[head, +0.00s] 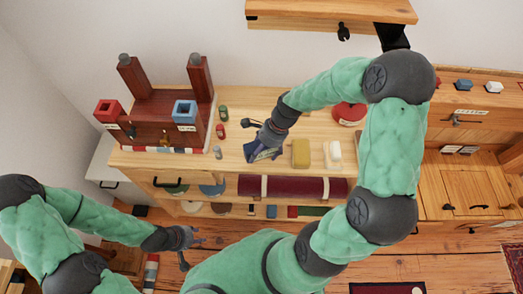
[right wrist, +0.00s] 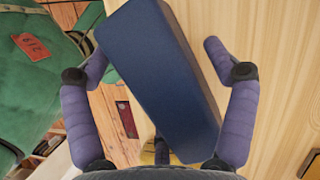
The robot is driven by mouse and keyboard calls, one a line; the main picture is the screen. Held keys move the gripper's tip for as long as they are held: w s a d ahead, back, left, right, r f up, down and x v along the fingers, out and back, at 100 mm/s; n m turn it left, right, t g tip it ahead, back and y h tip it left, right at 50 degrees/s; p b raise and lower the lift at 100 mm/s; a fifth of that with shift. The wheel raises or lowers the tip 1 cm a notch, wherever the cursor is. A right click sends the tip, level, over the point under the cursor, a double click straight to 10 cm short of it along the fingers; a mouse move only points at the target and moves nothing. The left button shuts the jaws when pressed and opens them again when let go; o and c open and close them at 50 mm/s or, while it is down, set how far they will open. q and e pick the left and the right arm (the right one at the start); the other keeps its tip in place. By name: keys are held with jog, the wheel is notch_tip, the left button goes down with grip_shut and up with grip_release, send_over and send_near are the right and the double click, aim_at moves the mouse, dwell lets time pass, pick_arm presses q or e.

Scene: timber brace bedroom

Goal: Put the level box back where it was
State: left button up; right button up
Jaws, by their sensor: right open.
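A long dark blue box (right wrist: 155,75) lies on the light wooden top between the purple fingers of my right gripper (right wrist: 150,58) in the right wrist view. The fingers are spread on both sides of it, with a clear gap on the right. No label shows on the box. In the head view my right gripper (head: 265,140) is low over the wooden bench top, and the blue box (head: 256,153) shows partly beneath it. My left gripper (head: 186,242) is open and empty, over the floor in front of the bench, away from the box.
A yellow block (head: 301,153) and a cream block (head: 333,154) stand just right of my right gripper. A red round thing (head: 349,112) is behind them. A dark red wooden stand (head: 165,115) with red and blue cups fills the bench's left. Small green and red items lie between.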

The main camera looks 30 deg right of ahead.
jog(key=p+v, duration=0.4)
jog(key=v, duration=0.8)
jog(key=shift+r+p, duration=0.2)
jog(key=shift+p, duration=0.15)
pick_arm(q)
notch_tip(320, 180, up, 5)
jog(key=shift+f, duration=0.15)
jog(key=shift+s, duration=0.15)
pick_arm(e)
jog(key=shift+f, duration=0.1)
